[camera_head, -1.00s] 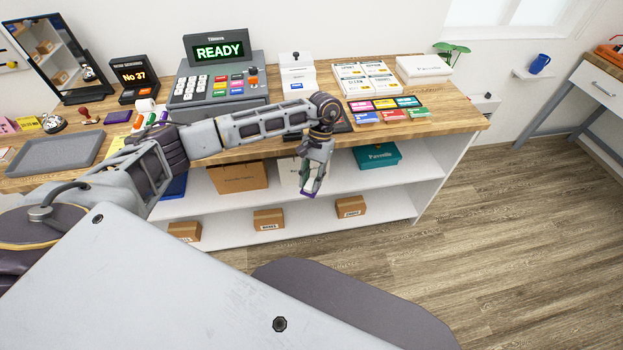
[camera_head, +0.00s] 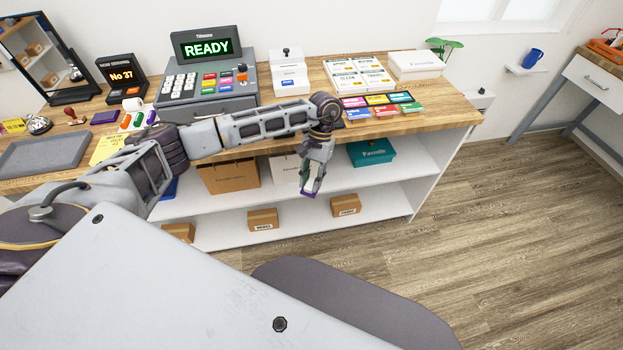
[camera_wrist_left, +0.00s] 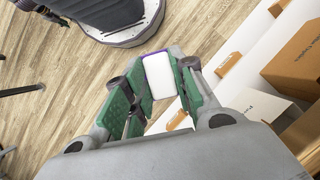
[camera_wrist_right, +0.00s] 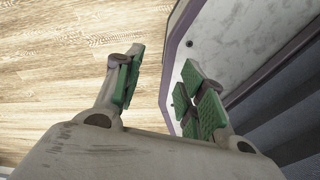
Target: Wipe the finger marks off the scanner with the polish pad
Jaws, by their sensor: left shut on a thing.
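My left gripper (camera_head: 311,187) hangs in front of the counter, below its top, with the fingers pointing down. It is shut on the polish pad, a white block with a purple edge, which shows between the green finger pads in the left wrist view (camera_wrist_left: 160,76). I cannot pick out the scanner for sure; my left wrist covers part of the counter's front edge. My right gripper (camera_wrist_right: 163,88) is open and empty in its wrist view, and is not in the head view.
The wooden counter (camera_head: 455,110) carries a till (camera_head: 250,90) reading READY, a white stand (camera_head: 289,82), coloured cards (camera_head: 385,110) and a grey tray (camera_head: 45,153). Shelves below hold a teal box (camera_head: 371,153) and brown cartons (camera_head: 229,178). Floor at right (camera_head: 500,230) is clear.

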